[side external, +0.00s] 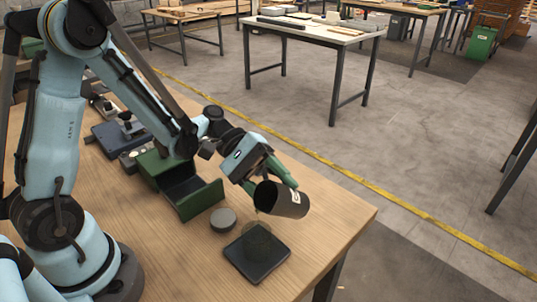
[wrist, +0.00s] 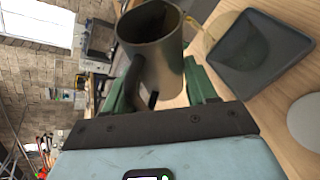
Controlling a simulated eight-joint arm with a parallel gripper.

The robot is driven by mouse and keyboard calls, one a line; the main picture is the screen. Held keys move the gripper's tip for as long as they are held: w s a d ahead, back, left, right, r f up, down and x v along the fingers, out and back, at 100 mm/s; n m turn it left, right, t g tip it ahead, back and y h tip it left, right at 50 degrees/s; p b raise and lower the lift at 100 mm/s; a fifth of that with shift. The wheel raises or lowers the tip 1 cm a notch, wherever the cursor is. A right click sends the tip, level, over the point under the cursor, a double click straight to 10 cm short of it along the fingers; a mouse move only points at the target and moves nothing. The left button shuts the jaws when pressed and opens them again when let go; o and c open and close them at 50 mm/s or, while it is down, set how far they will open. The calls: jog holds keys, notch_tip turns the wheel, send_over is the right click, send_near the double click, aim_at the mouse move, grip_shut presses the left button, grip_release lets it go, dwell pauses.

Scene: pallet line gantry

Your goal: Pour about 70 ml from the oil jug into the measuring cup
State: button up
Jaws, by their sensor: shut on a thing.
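The oil jug (side external: 290,203) is dark grey with a handle. My gripper (side external: 284,178) has green fingers and is shut on it. The jug is tipped well over, its open mouth toward the lower left, above a clear measuring cup (side external: 258,240). The cup is faint and stands on a dark square pad (side external: 245,268). In the wrist view the jug (wrist: 170,62) sits between the green fingers (wrist: 160,92), its handle toward the camera. The pad (wrist: 285,62) is at the upper right there. I cannot make out a stream or the level in the cup.
A grey round disc (side external: 223,220) lies left of the pad. An open green box (side external: 200,200) stands behind it, with a dark blue case (side external: 115,136) farther back. The table's right corner is clear.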

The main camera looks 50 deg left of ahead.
jog(key=shift+f+m+t, duration=0.3)
jog(key=shift+m, duration=0.2)
dwell(0.8)
jog(key=shift+r+m+t+h, duration=0.3)
jog(key=shift+r+m, duration=0.05)
jog(key=shift+m, duration=0.15)
dwell(0.5)
jog(key=shift+w+r, duration=0.2)
jog(key=shift+w, duration=0.15)
jog(key=shift+r+m+t+p, duration=0.25)
jog(key=shift+m+t+p, duration=0.05)
jog(key=shift+m, duration=0.3)
dwell(0.3)
jog(key=shift+w+d+f+n+g, duration=0.1)
jog(key=shift+f+n+g, duration=0.4)
jog(key=shift+f+n, duration=0.45)
jog(key=shift+r, duration=0.2)
